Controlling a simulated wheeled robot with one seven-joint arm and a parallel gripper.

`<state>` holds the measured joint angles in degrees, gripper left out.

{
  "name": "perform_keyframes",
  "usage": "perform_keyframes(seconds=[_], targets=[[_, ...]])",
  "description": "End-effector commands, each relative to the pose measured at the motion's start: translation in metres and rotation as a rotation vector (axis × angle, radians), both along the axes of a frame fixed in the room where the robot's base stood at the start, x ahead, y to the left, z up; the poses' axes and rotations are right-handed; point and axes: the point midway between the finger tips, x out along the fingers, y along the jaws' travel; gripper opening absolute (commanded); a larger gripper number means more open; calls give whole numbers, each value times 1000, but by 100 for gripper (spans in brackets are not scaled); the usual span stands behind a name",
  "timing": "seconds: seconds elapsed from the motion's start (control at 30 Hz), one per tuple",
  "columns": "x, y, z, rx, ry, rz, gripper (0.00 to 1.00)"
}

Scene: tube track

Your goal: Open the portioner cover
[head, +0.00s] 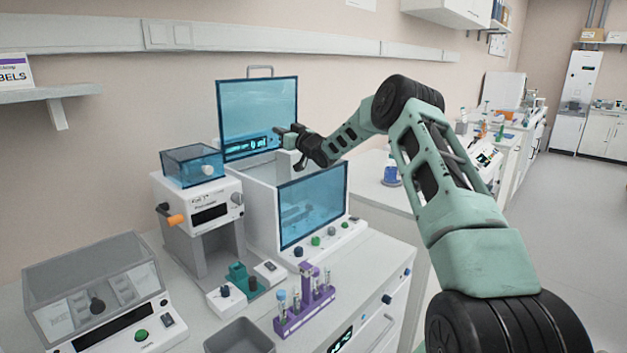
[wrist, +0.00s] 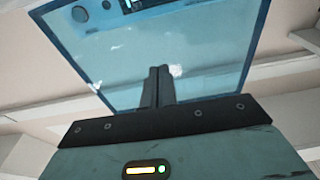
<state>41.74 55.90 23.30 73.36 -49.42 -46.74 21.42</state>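A white machine (head: 262,198), which I take to be the portioner, stands in the middle of the head view. Its clear blue cover (head: 250,100) stands upright at the back, with a handle (head: 260,71) on its top edge. The cover also fills much of the wrist view (wrist: 120,55). My gripper (head: 280,131) is in front of the cover's lower right part, above the machine's body. In the wrist view the two fingers (wrist: 158,72) are together with nothing between them. I cannot tell whether they touch the cover.
A clear blue front panel (head: 312,204) rises below my gripper. A device with a small blue box (head: 193,165) and an orange lever stands left. A purple tube rack (head: 305,306), a grey bin (head: 239,338) and a grey-lidded device (head: 92,285) are in front. A blue bottle (head: 391,174) stands right.

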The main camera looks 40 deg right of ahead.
Motion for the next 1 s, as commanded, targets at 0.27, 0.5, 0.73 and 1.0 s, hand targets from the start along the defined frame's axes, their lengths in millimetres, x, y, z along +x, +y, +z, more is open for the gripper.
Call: perform_keyframes(seconds=[0.27, 0.5, 0.73, 1.0], targets=[[-31, -3, -1, -2, 1, -1, 0], [-66, -7, -3, -1, 5, -3, 0], [-99, -11, -5, -2, 9, -6, 0], [-137, -12, -2, -1, 3, -3, 0]])
